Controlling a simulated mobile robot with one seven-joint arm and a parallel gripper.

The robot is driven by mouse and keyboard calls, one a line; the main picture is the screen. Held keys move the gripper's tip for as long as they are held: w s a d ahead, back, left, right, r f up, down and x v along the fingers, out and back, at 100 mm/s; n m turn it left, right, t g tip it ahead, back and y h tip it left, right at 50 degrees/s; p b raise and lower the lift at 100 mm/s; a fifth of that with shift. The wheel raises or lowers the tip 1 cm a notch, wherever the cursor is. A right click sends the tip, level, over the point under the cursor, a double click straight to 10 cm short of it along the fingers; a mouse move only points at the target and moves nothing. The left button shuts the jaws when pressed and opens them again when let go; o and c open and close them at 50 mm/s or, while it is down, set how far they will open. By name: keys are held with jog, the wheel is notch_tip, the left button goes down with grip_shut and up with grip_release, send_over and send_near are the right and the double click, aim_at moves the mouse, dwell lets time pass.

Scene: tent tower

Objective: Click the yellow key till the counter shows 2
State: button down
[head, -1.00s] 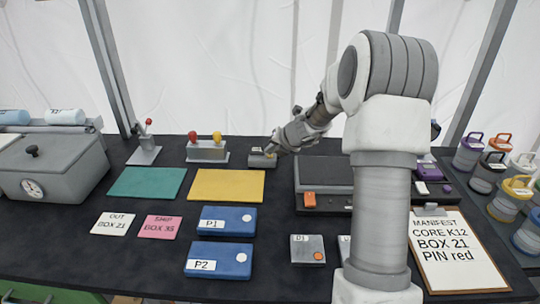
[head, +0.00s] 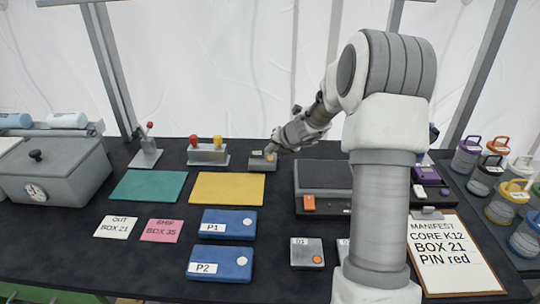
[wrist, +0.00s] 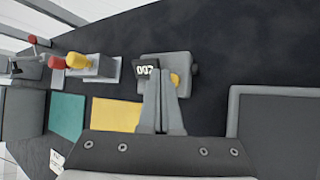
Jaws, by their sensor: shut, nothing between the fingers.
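The counter (head: 257,162) is a small grey box at the back of the dark table, with a dark display on top. In the wrist view its display (wrist: 146,71) reads two zeros and a last digit that looks like 7 or 2; I cannot tell which. The yellow key (wrist: 175,79) is on the same box, right of the display, partly hidden by a finger. It also shows in the head view (head: 270,156). My gripper (wrist: 161,76) is shut and empty, its tips right over the box beside the key. I cannot tell whether they touch it.
A grey block with red and yellow knobs (head: 208,154) stands left of the counter. A yellow mat (head: 228,187) lies in front. A dark grey device (head: 325,174) with an orange switch is close on the right.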

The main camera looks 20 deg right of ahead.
notch_tip(320, 180, up, 5)
jog(key=p, duration=0.5)
dwell(1.0)
